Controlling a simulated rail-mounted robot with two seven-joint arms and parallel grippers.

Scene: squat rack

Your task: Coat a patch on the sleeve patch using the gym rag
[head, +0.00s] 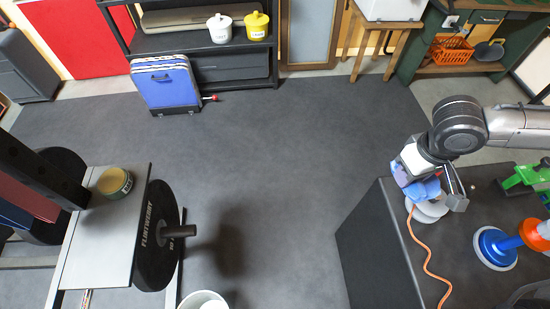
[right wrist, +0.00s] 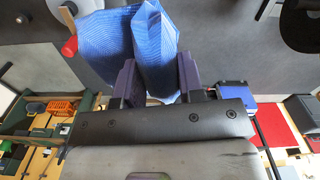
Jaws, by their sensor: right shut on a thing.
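The blue gym rag (head: 427,188) hangs bunched in my right gripper (head: 432,184), above the dark box top on the right. In the right wrist view the rag (right wrist: 150,45) is pinched between the two fingers of the gripper (right wrist: 157,78) and spreads out beyond them. A round tin with a tan top (head: 115,183) stands on the grey plate beside the rack. My left gripper is not in view.
A white bucket (head: 203,300) stands at the bottom. Open floor (head: 270,170) lies between the rack and the box.

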